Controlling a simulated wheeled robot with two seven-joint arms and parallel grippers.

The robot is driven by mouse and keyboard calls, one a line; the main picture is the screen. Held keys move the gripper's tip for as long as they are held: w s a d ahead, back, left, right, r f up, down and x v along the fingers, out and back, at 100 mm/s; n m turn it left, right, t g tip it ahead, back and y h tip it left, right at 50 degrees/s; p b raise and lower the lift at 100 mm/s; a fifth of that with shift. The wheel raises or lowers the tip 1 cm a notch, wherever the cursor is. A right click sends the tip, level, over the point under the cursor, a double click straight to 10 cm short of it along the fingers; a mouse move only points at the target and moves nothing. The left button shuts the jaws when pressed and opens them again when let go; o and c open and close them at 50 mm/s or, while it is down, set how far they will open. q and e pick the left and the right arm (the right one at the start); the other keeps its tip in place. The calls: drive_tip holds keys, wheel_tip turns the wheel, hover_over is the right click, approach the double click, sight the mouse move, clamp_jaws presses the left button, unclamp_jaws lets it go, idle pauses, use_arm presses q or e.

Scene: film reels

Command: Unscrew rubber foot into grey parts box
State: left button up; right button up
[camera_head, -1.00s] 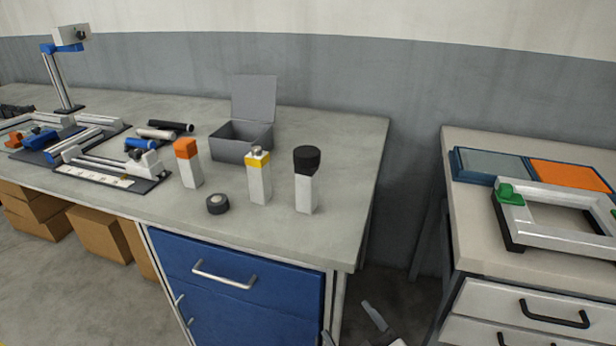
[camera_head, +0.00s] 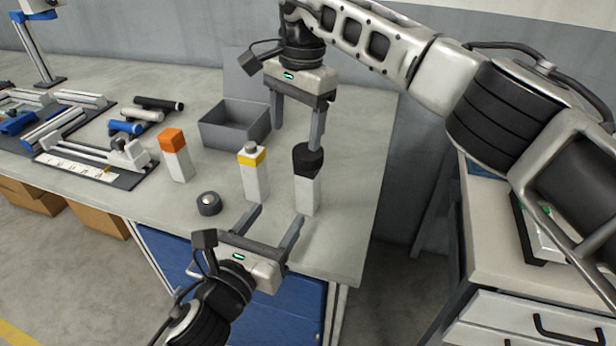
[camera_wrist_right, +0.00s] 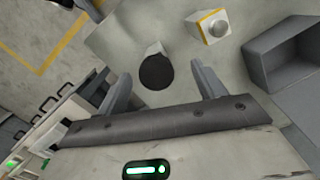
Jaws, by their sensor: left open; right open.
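The black rubber foot (camera_head: 308,160) sits on top of a white upright post (camera_head: 307,197) near the bench's front right. My right gripper (camera_head: 297,139) points down above it, open and empty. In the right wrist view the foot (camera_wrist_right: 157,72) shows as a dark disc between and just beyond the open fingers. My left gripper (camera_head: 278,212) is open and low at the bench's front edge. Its fingers point towards the lower part of the post, apparently short of it. The grey parts box (camera_head: 216,132) stands open behind the posts, its lid raised at the back.
A yellow-banded post (camera_head: 254,176) with a metal top and an orange-topped post (camera_head: 175,158) stand to the left. A small black puck (camera_head: 208,204) lies in front. Several cylinders and fixtures fill the bench's left. The bench's right edge is close to the foot's post.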

sight(312, 163)
drive_tip(key=shift+w+d+r+h, duration=0.25)
drive_tip(key=shift+d+r+h, duration=0.05)
drive_tip(key=shift+d+r, duration=0.25)
drive_tip(key=shift+w+d+r+h, duration=0.3)
drive_tip(key=shift+d+r, duration=0.15)
drive_tip(key=shift+r, duration=0.1)
use_arm(q)
drive_tip(key=shift+m, duration=0.5)
drive_tip(key=x, duration=1.6)
drive_tip(key=shift+w+d+r, duration=0.15)
drive_tip(key=shift+r, duration=0.25)
drive_tip(key=shift+c, duration=0.3)
